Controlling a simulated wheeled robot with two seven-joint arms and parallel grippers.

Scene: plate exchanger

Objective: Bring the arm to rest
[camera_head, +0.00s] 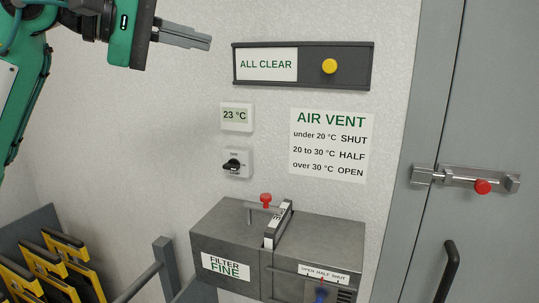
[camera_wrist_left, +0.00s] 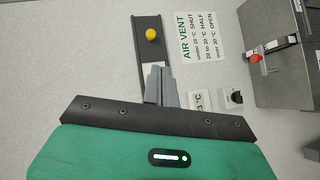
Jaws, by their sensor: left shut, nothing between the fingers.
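My left arm (camera_head: 25,75) is green and comes in from the upper left in the head view. My left gripper (camera_head: 208,42) is shut and empty, pointing right in front of the wall, left of the dark panel with the "ALL CLEAR" sign (camera_head: 266,64). In the left wrist view my gripper (camera_wrist_left: 161,70) shows as closed grey fingers, overlapping the lower part of that panel in the picture. I cannot tell how far the fingertips are from the wall. My right gripper is not in either view.
The panel has a yellow knob (camera_head: 329,66). Below are a 23 °C display (camera_head: 237,116), a black rotary switch (camera_head: 232,164), an AIR VENT sign (camera_head: 331,145) and a grey filter box (camera_head: 222,238). A bolted grey door (camera_head: 480,120) stands right; yellow-black racks (camera_head: 62,245) stand lower left.

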